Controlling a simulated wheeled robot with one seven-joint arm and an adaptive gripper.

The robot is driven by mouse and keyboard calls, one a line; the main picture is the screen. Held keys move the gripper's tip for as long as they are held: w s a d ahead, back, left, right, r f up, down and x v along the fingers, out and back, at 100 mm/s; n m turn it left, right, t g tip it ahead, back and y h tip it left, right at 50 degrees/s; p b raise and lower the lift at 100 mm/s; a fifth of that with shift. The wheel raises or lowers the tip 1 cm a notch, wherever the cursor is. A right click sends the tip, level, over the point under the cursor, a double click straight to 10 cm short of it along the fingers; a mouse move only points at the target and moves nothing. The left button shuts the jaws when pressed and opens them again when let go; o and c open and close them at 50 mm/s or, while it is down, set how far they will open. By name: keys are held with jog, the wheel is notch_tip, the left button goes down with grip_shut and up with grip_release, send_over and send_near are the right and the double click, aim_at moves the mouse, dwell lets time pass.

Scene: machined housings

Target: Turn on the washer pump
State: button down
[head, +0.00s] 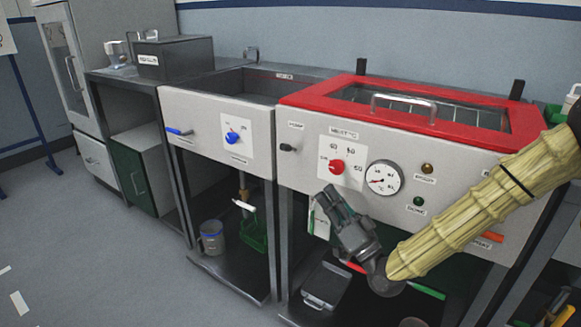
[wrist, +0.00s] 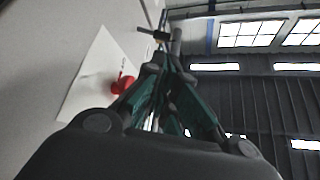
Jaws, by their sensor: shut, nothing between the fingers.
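The washer is a pale front panel (head: 355,178) under a red-framed lid (head: 300,92). A small black switch (head: 288,148) sticks out at the panel's upper left, below a small label (head: 295,126) that seems to read PUMP. In the wrist view a black lever-like part (wrist: 152,33), likely this switch, shows just past the fingertips. My gripper (head: 328,200) is shut and empty, in front of the panel, below and right of the switch in the head view. In the wrist view the fingers (wrist: 165,58) point toward the switch; I cannot tell whether they touch it.
A red knob (head: 336,167) on a white dial plate also shows beside my fingers in the wrist view (wrist: 123,84). A gauge (head: 384,177) and indicator lamps sit to its right. A sink unit with a blue knob (head: 232,137) and blue lever (head: 178,132) stands left. Open floor lies in front.

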aim_at(288, 148)
jog(key=b+x, duration=0.2)
jog(key=x, duration=1.2)
jog(key=shift+r+b, duration=0.15)
jog(key=shift+b, duration=0.15)
jog(key=shift+w+r+m+t+h+p, duration=0.35)
jog(key=shift+r+m+h+p, duration=0.25)
jog(key=shift+m+p, duration=0.15)
